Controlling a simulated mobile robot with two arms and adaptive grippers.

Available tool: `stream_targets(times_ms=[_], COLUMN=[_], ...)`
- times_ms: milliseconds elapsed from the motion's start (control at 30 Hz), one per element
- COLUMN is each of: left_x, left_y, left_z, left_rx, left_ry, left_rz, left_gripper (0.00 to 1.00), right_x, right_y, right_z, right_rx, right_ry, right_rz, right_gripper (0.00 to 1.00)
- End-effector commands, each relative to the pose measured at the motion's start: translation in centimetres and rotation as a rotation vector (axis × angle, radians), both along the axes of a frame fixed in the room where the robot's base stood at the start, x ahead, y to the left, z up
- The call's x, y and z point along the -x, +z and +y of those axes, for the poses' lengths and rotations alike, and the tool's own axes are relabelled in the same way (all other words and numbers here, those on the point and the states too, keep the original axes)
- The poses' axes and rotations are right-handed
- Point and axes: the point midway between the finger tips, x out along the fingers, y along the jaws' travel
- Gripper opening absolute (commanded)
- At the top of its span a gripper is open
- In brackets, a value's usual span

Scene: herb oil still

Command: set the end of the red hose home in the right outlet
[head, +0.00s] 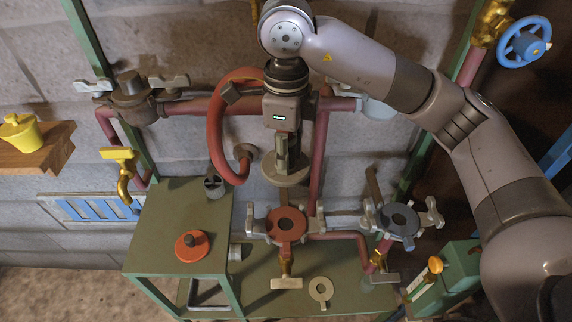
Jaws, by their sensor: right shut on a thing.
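The red hose (214,135) loops up from a round wall fitting on the left and bends over behind my right gripper. I cannot make out its free end. My right gripper (284,150) points down, shut on the upright stem of a round grey-brown disc (285,175). The disc is in front of the wall, above an orange-red round outlet (287,224) with grey wing clamps. To the right, a grey round outlet (399,221) with similar wing clamps appears to be the right outlet. My left gripper is not in view.
An orange disc with a dark knob (192,246) lies on the green stand (165,225) at left. A pale ring (321,289) lies on the low green table. Pink-red pipes (203,106), a blue handwheel (524,42) and a green box (447,280) surround the area.

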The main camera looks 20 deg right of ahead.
Motion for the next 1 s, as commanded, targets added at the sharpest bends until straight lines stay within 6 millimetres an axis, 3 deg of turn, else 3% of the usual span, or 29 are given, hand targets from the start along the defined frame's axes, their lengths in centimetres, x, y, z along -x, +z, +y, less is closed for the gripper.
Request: stream_targets(times_ms=[800,1000], left_x=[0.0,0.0], left_y=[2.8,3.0], left_z=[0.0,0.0], left_rx=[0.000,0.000], left_ry=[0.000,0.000], left_rz=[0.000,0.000], left_gripper=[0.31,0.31], right_x=[0.0,0.0], right_y=[4.7,5.0], right_z=[0.0,0.0], right_rx=[-0.002,-0.002], right_ry=[-0.001,-0.001], right_rz=[-0.003,-0.003], right_gripper=[0.00,0.00])
